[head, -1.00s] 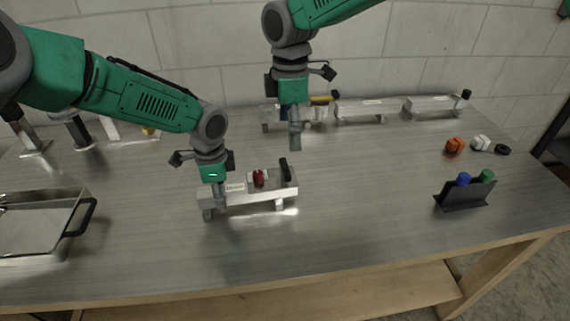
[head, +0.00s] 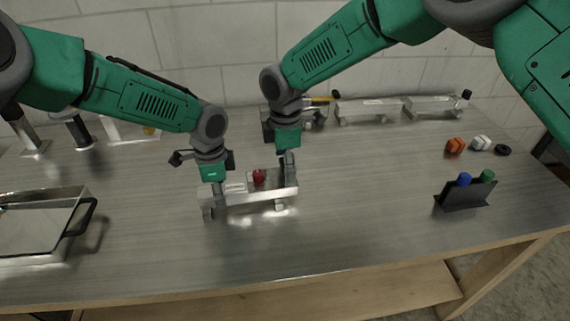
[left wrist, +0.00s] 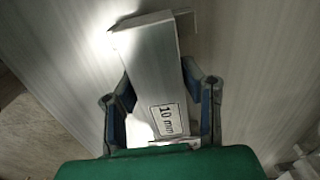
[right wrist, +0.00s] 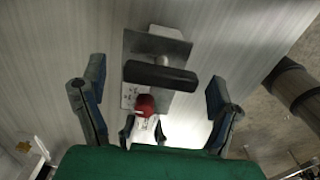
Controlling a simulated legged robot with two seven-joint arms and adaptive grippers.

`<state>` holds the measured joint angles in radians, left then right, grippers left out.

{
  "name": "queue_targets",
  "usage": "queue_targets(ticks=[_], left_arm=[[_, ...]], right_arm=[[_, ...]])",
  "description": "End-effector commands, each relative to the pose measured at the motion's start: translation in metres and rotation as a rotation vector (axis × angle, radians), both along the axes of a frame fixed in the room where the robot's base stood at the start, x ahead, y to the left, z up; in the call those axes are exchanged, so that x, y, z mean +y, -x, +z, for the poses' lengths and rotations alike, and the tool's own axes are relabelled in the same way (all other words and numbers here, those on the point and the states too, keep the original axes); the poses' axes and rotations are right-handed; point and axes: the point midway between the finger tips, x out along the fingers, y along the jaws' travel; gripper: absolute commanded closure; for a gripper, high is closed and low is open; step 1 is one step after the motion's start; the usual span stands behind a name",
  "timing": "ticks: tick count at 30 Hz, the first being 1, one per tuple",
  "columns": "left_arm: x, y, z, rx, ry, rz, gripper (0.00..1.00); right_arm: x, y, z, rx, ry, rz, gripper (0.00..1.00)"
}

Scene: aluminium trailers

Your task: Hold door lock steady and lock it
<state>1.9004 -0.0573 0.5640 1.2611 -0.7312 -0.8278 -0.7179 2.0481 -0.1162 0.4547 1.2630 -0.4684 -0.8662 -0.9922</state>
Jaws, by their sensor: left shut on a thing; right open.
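The door lock is a small aluminium trailer block (head: 240,197) on short feet at the middle of the table, with a red knob (head: 259,176) on its plate. In the right wrist view its metal plate (right wrist: 180,48) carries a black handle (right wrist: 160,76), and the red knob (right wrist: 145,105) lies below it. My left gripper (head: 214,194) is shut on the block's left end; the left wrist view shows its fingers (left wrist: 163,105) on either side of the bar marked "10 mm". My right gripper (head: 286,168) is open over the right end, its fingers (right wrist: 155,90) on both sides of the black handle, apart from it.
A metal tray (head: 75,250) with a black handle stands at the left. More aluminium trailers (head: 365,110) line the back. A black holder (head: 462,196) with blue and green knobs and small orange, white and black parts are at the right. The front middle is clear.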

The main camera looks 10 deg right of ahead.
Motion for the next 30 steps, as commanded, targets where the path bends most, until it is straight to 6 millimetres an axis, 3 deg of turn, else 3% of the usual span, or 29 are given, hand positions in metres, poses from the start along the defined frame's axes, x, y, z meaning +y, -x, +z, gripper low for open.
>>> queue_targets(ticks=[6, 10, 11, 23, 30], left_arm=[[-0.0004, 0.0007, -0.0003, 0.001, 0.001, 0.0, 1.0], [-0.0004, 0.0008, -0.0003, 0.001, 0.0, 0.0, 1.0], [-0.0004, 0.0008, -0.0003, 0.002, 0.0, -0.001, 1.0], [-0.0005, 0.0012, -0.0004, 0.003, 0.0, -0.002, 1.0], [-0.0005, 0.0014, -0.0004, 0.003, -0.001, -0.003, 1.0]], right_arm=[[0.0001, 0.0001, -0.0003, 0.0, 0.0, 0.0, 0.17], [0.0001, 0.0002, -0.0002, 0.0, 0.0, 0.0, 0.63], [0.0001, 0.0001, -0.0002, 0.0, 0.0, 0.0, 0.68], [0.0001, -0.0002, 0.0, -0.001, 0.0, -0.051, 0.68], [0.0004, 0.0, -0.0002, 0.0, 0.001, -0.201, 0.68]])
